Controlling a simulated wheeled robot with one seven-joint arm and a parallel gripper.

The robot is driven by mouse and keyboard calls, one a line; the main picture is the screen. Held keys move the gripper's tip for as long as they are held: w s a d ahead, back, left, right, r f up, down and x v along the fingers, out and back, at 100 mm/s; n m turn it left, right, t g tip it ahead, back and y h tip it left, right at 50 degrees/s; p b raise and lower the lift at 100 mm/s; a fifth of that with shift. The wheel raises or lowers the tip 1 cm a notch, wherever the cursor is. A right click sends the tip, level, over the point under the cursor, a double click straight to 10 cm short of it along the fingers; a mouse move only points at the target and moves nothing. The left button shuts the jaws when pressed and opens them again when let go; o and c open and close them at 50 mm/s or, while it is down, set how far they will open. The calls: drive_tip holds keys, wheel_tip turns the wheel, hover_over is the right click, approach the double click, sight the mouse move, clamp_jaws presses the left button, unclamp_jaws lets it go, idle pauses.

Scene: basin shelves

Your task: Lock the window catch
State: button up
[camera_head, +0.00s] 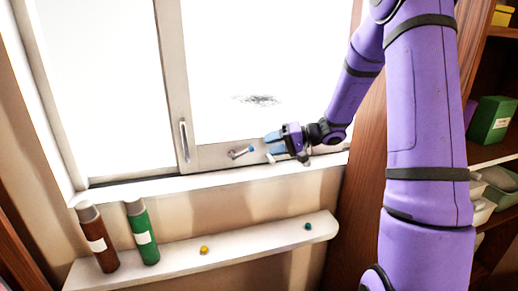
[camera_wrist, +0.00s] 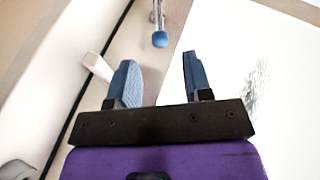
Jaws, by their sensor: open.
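The window catch (camera_head: 241,152) is a small metal lever with a blue tip, on the bottom rail of the right window sash. In the head view it points right and slightly up. My gripper (camera_head: 272,144) is just right of the blue tip, apart from it. In the wrist view the catch (camera_wrist: 159,30) shows at top centre, its blue tip beyond the gap between my two blue fingers. My gripper (camera_wrist: 160,68) is open, with nothing between the fingers there. The catch's far end is cut off by the wrist view's top edge.
A small white piece (camera_wrist: 97,66) juts out beside my left finger in the wrist view. A vertical handle (camera_head: 184,141) is on the sash's left stile. Below the sill, a white shelf (camera_head: 255,240) holds a brown bottle (camera_head: 97,240), a green bottle (camera_head: 142,235) and two small knobs.

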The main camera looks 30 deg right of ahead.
drive_tip(key=shift+v, duration=1.55)
drive_tip(key=shift+c, duration=0.3)
drive_tip(key=shift+a, duration=0.1)
drive_tip(key=c, duration=0.3)
drive_tip(key=a+n+g, duration=0.1)
drive_tip(key=r+n, duration=0.1)
drive_tip(key=shift+s+a+r+n+g, duration=0.1)
drive_tip(key=shift+a+r+n+g, duration=0.05)
drive_tip(key=shift+a+n+g, duration=0.25)
clamp_jaws()
drive_tip(key=n+g+h, duration=0.4)
drive_tip(key=n+h, duration=0.6)
drive_tip(key=n, duration=0.6)
approach(251, 148)
drive_tip(key=x, duration=0.7)
drive_tip(key=shift+f, duration=0.35)
